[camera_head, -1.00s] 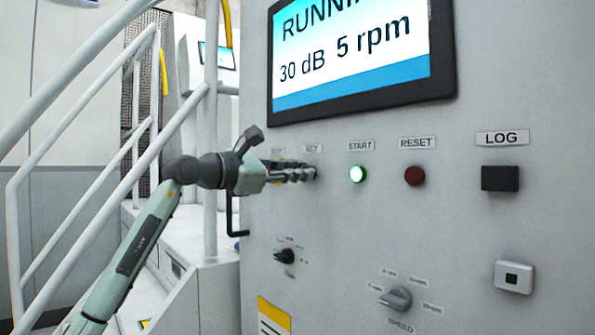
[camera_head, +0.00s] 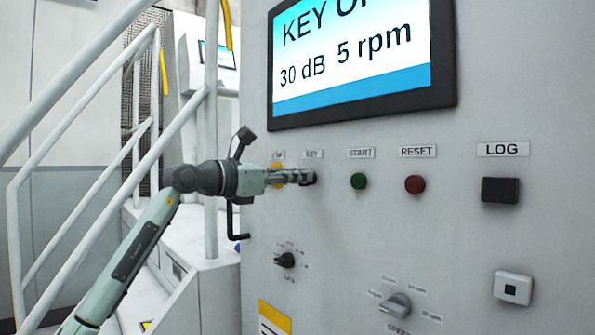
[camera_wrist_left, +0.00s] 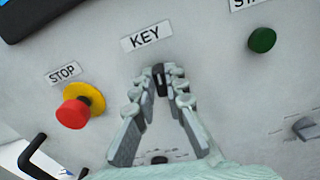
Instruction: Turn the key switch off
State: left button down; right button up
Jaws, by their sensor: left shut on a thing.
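The key switch (camera_wrist_left: 159,80) is a small dark knob under the KEY label (camera_wrist_left: 146,36) on the grey control panel. My left gripper (camera_head: 306,177) reaches the panel at the key switch, below its label in the head view. In the left wrist view the fingertips of my left gripper (camera_wrist_left: 158,78) are shut on the key switch, one on each side. The fingers hide most of the switch in the head view. The screen (camera_head: 355,58) reads "KEY" with a partly cut-off word starting with O, then "30 dB 5 rpm". My right gripper is not in view.
A red STOP button on a yellow base (camera_wrist_left: 77,106) sits left of the gripper. The green START button (camera_head: 358,181), unlit, and red RESET button (camera_head: 414,184) are to the right. Rotary knobs (camera_head: 396,305) are lower down. White stair railings (camera_head: 150,95) stand at left.

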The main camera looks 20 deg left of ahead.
pick_arm(q)
jog(key=shift+w+a+f+n+p, duration=0.1)
jog(key=shift+n+p, duration=0.85)
jog(key=shift+n, duration=1.05)
jog(key=shift+a+f+n+p, duration=0.1)
jog(key=shift+n+p, duration=0.8)
jog(key=shift+n, duration=1.1)
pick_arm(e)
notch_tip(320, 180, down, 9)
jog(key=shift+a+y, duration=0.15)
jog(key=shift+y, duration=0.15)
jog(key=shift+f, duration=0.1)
pick_arm(q)
jog(key=c, duration=1.6)
grip_release()
jog(key=shift+r, duration=0.1)
jog(key=shift+o, duration=0.2)
jog(key=v, duration=1.2)
jog(key=shift+d, duration=0.1)
